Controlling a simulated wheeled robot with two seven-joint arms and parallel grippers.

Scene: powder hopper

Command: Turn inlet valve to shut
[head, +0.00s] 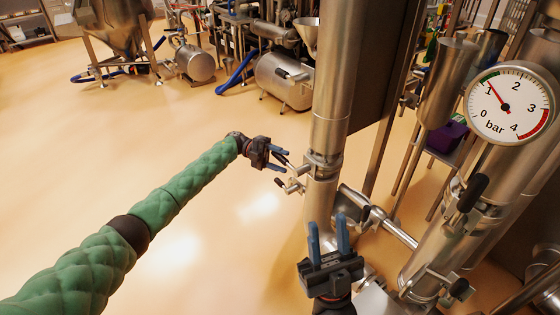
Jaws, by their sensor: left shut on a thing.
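A steel valve fitting (321,164) sits on the tall vertical pipe in the middle. Its lever (298,172) points left, with a dark grip at its end. I take this to be the inlet valve, but no label shows. My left gripper (280,160) comes in from the left and is shut on the lever's dark grip, which is partly hidden between the blue fingers. My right gripper (328,222) is in front of the same pipe, below the fitting. Its blue fingers point up, apart, with nothing between them.
A pressure gauge (507,103) at the right reads about 1 bar. Black handles (472,194) stick out from the right-hand pipe. A horizontal steel pipe (393,232) runs between the pipes. The floor (170,120) at the left is clear.

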